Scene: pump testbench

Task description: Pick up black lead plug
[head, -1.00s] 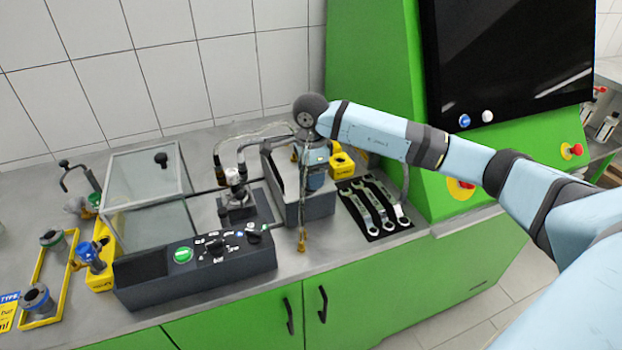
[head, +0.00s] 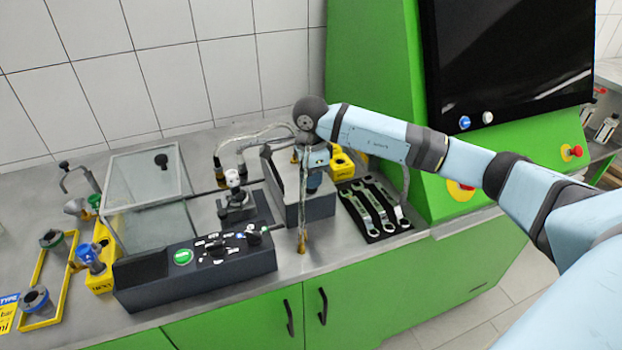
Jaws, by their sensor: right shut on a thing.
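My right gripper (head: 313,183) points down over the dark grey open box (head: 318,206) right of the middle of the bench. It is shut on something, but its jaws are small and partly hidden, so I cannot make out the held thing. Two leads (head: 262,133) run from near my right wrist to the left, with dark ends (head: 218,160) above the pump fixture. I cannot clearly tell which end is the black lead plug. A thin upright strip with a brass-coloured lower end (head: 302,243) shows before the box. My left gripper is out of view.
A clear-lidded case (head: 150,205) and a black control panel (head: 215,258) stand to the left. Wrenches lie on a black mat (head: 390,228) to the right. A yellow block (head: 343,163) sits behind the gripper. The green cabinet (head: 372,100) rises at the back right.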

